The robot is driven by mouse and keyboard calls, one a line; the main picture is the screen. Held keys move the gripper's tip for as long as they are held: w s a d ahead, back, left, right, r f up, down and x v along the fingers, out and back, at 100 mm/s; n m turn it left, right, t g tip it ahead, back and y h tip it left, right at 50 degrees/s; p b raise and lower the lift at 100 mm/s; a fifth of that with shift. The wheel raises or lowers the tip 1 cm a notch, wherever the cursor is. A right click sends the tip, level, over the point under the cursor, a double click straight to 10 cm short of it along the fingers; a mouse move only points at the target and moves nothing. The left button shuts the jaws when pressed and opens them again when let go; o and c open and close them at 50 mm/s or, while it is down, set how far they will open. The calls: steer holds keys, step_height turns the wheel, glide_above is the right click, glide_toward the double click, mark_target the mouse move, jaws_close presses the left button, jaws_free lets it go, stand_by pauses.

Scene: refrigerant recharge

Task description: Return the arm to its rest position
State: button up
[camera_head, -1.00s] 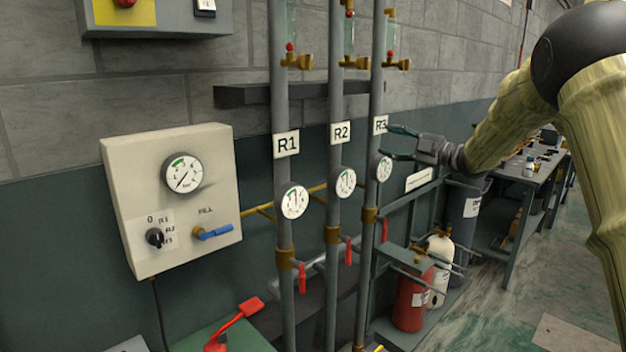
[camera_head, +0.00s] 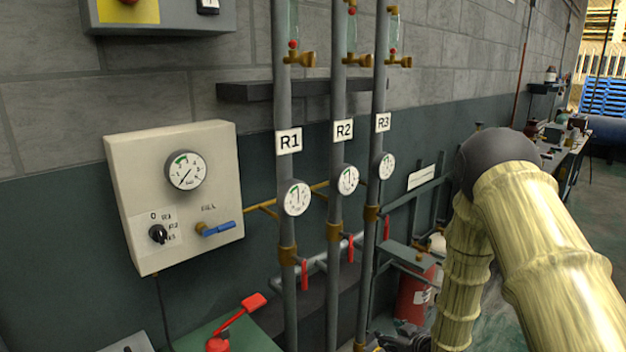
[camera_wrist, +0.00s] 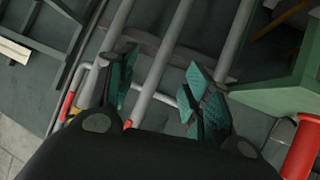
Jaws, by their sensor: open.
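My gripper (camera_wrist: 160,95) shows in the wrist view with its two teal-padded fingers spread apart and nothing between them. Grey pipes run behind the fingers. In the head view my arm, in a yellowish sleeve with a dark elbow joint, is folded at the right, with its forearm pointing down.
Three upright pipes R1 (camera_head: 280,220), R2 (camera_head: 334,215) and R3 (camera_head: 370,235) carry gauges and red-handled valves. A beige control box (camera_head: 135,200) hangs at left. A red cylinder (camera_head: 412,300) stands behind my forearm. A workbench (camera_head: 575,150) is at far right.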

steer(key=s+f+m+g+h, duration=0.1)
steer(key=s+f+g, duration=0.1)
steer(key=s+f, duration=0.5)
steer(key=s+f+m+g+h, duration=0.1)
steer(key=s+f+m+g, duration=0.15)
steer(key=s, duration=0.75)
steer(key=s+f+m+g+h, duration=0.1)
steer(key=s+f, duration=0.5)
steer(key=s, duration=0.3)
steer(key=s+f+m+g, duration=0.1)
steer(key=s+g, duration=0.1)
steer(key=s, duration=0.9)
steer(key=s+f+m+g+h, duration=0.1)
steer(key=s+g, duration=0.2)
steer(key=s, duration=0.8)
steer(key=shift+s, duration=0.3)
steer(key=shift+m+g, duration=0.25)
